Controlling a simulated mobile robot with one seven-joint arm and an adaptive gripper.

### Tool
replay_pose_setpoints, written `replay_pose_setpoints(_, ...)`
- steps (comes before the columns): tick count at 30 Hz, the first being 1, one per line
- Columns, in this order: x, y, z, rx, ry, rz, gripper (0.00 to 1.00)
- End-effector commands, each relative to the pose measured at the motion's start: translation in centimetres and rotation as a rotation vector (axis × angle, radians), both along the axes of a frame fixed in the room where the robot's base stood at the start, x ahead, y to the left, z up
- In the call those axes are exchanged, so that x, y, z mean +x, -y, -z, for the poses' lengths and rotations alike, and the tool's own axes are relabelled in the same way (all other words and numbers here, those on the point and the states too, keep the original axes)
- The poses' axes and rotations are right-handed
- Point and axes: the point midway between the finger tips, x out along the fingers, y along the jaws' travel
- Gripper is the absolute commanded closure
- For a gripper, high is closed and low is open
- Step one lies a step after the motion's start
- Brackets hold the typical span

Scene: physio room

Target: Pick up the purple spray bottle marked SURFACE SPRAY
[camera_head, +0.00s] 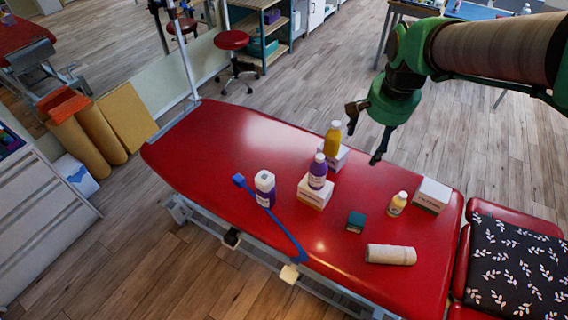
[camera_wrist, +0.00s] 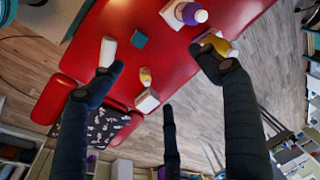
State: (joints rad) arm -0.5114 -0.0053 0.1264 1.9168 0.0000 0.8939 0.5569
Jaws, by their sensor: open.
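A purple bottle with a white cap (camera_head: 318,171) stands upright on a small white box (camera_head: 314,193) on the red treatment table (camera_head: 225,140). It shows at the top of the wrist view (camera_wrist: 194,14). A second purple container with a broad white top (camera_head: 265,189) stands to its left on the table. The label text on both is too small to read. My gripper (camera_head: 367,135) is open and empty above the table's far edge, up and to the right of the bottles. Its dark fingers (camera_wrist: 160,75) are spread in the wrist view, with one in front of a yellow bottle.
A yellow bottle (camera_head: 332,139) stands by a white box behind the purple bottle. A blue bent-ended stick (camera_head: 272,219) lies in front. A teal block (camera_head: 356,221), small yellow bottle (camera_head: 397,204), white box (camera_head: 432,195) and pale roll (camera_head: 391,254) are to the right. The table's left end is clear.

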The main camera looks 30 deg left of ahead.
Motion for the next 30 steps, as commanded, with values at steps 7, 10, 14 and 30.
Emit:
replay_pose_setpoints(7, 1.4, -8.4, 5.5, -0.015, -0.058, 0.002, 0.23)
replay_pose_setpoints(10, 1.5, -11.8, 7.9, -0.022, -0.079, 0.005, 0.23)
replay_pose_setpoints(14, 1.3, -16.2, 11.3, -0.034, -0.105, 0.009, 0.23)
replay_pose_setpoints(30, -2.9, -30.7, 25.0, -0.093, -0.180, 0.030, 0.23)
